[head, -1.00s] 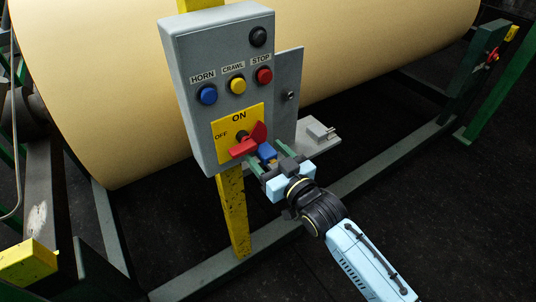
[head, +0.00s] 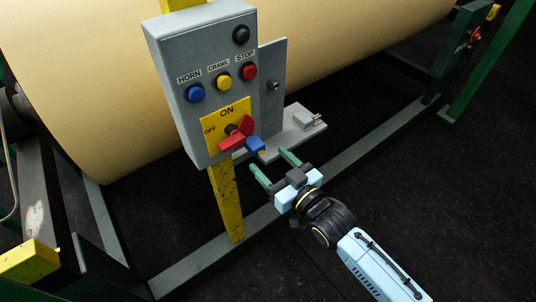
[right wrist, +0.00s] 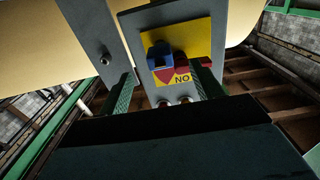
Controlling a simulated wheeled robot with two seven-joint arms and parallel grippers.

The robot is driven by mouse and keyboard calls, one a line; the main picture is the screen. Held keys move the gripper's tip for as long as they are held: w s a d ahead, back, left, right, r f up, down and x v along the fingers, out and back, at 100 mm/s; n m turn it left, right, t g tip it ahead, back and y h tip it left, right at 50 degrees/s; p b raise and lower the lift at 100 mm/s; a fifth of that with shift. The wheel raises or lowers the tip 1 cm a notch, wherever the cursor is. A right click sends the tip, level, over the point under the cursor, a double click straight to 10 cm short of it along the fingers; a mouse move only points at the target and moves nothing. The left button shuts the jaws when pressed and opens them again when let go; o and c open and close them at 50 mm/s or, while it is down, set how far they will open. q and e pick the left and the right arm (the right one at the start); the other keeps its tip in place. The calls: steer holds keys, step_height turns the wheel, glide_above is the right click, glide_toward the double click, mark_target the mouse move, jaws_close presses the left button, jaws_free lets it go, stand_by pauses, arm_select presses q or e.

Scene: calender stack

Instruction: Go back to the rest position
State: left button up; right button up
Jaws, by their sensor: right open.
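My right gripper (head: 275,169) is open and empty, with its two green fingers pointing up-left toward the grey control box (head: 178,110). It is below and to the right of the red rotary switch (head: 236,134) and apart from it. A blue padlock-like piece (head: 255,145) hangs at the switch's lower right. In the right wrist view, the green fingers (right wrist: 163,97) stand wide apart, with the blue piece (right wrist: 159,54) and the yellow switch plate (right wrist: 201,38) beyond them. My left gripper is not in view.
The box carries blue, yellow, red and black buttons and stands on a yellow post (head: 228,205). A large tan roll (head: 90,80) lies behind it. A small grey shelf (head: 290,138) juts out right of the box. Green frame beams stand at the right; dark floor is open around my arm.

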steer(key=shift+s+d, duration=0.1)
steer(key=shift+s, duration=0.05)
stand_by(0.4)
steer(key=s+d+f+m+g+h+b, duration=0.1)
steer(key=s+d+f+g+h+b, duration=0.2)
steer(key=f, duration=0.9)
steer(key=s+d+f+m+g+h+b, duration=0.1)
steer(key=s+d+f+h+b, duration=0.15)
steer(key=d+f, duration=0.7)
steer(key=s+d+f+m+g+h+b, duration=0.15)
steer(key=s+f, duration=0.25)
steer(key=f, duration=1.2)
steer(key=s+d+f+g+h+b, duration=0.1)
steer(key=s+d+f+g+b, duration=0.1)
steer(key=s+f, duration=0.5)
steer(key=s+d+f+m+g+h+b, duration=0.1)
steer(key=s+f, duration=0.6)
steer(key=s, duration=0.7)
steer(key=s+d+f+g+h+b, duration=0.1)
steer(key=s+d+f+g+b, duration=0.2)
steer(key=s+d+f+g, duration=0.2)
steer(key=s+f, duration=0.3)
steer(key=s, duration=0.3)
steer(key=shift+s+d+h, duration=0.2)
steer(key=shift+d+h, duration=0.1)
